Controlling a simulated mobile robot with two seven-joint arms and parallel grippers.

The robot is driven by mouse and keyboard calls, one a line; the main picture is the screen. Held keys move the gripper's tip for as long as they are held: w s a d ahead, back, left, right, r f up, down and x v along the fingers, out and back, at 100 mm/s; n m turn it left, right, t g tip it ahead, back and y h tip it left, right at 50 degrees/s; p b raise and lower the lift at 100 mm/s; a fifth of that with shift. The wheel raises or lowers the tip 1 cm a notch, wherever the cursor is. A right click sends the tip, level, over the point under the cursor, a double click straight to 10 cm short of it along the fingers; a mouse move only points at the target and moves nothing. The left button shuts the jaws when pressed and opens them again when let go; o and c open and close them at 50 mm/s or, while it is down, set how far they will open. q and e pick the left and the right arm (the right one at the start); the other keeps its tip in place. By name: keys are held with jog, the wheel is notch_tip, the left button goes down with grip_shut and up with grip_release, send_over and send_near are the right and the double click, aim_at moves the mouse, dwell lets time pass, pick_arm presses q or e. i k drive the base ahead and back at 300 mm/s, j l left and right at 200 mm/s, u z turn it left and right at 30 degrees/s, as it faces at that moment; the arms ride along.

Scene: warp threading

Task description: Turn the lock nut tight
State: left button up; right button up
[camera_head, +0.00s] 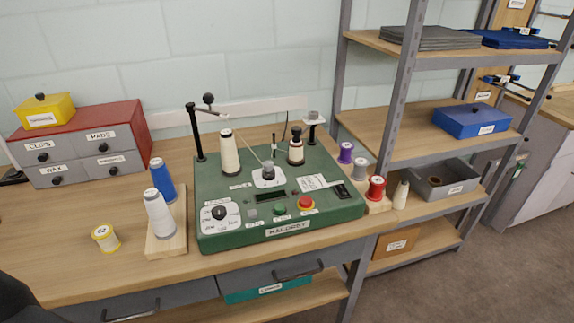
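A green winding machine (345,207) stands on the wooden bench. No part is clearly marked as the lock nut, and I cannot tell which part it is. A grey rounded knob (268,170) sits on a white plate at the machine's middle. A white cone with a dark, narrow top (296,149) stands behind it to the right. A white thread cone (229,153) stands behind it to the left, beside a black post (195,133) with an arm and ball knob. The front has a black dial (219,212), a green button and a red button (305,203). Neither gripper is in view.
Left of the machine, a wooden stand (162,245) holds blue and white cones, with a yellow spool (105,238) nearby. A red drawer box (88,153) is at the left back. Several spools and a grey shelf rack (400,98) stand right.

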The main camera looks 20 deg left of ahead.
aim_at(311, 115)
jog(key=l+u, duration=0.15)
jog(key=l, duration=1.4)
